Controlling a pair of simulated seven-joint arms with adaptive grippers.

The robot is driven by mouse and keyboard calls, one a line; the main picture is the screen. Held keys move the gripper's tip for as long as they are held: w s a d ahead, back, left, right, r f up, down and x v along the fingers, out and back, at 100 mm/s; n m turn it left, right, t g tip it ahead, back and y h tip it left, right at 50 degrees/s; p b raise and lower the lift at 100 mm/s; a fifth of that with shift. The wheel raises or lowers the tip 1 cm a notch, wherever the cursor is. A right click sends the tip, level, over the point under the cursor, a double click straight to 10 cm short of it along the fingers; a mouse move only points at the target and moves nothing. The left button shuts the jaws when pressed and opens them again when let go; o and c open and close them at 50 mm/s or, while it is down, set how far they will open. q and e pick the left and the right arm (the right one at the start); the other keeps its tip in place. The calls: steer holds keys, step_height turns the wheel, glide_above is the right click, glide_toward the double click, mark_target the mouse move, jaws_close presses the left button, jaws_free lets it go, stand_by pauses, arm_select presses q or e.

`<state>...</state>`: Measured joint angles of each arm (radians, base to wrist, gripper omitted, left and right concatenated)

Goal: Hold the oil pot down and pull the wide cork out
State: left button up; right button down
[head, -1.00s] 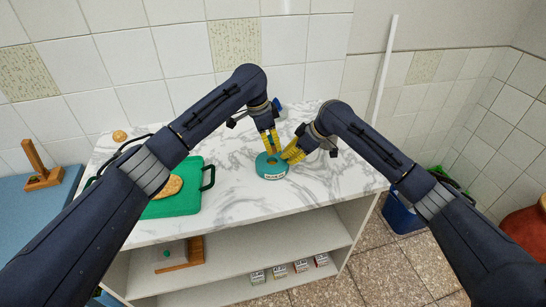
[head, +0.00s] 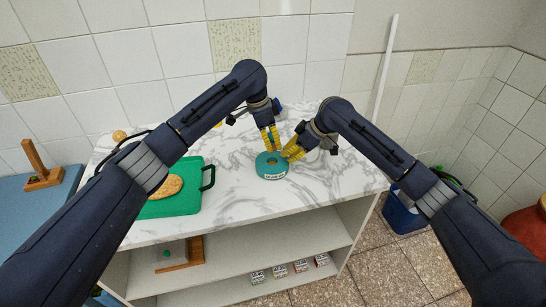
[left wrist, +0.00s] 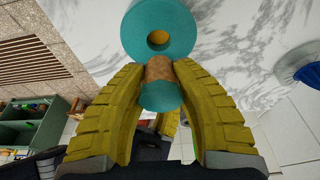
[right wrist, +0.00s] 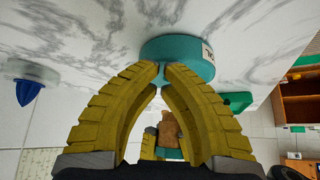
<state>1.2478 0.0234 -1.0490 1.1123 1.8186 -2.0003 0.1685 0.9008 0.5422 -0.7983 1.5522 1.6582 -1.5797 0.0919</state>
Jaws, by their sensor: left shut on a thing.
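The teal oil pot (head: 265,172) is round and low, with a white label on its side, and stands upright on the marble top. Its open round mouth shows yellow inside in the left wrist view (left wrist: 180,22). My left gripper (head: 271,147) is shut on the wide cork (left wrist: 159,69), brown with a teal cap, holding it out of the mouth, above the pot. The cork also shows in the right wrist view (right wrist: 169,132); the fingers mostly hide it in the head view. My right gripper (right wrist: 163,68) has its fingertips together against the pot, with nothing seen between them.
A green tray (head: 186,205) with a round flat bread (head: 168,186) lies left of the pot. A blue object (right wrist: 27,91) stands behind. Small labelled boxes (head: 280,271) sit on the shelf below. The marble in front of the pot is clear.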

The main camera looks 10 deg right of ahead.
steer(key=shift+r, duration=2)
steer(key=shift+d, duration=0.1)
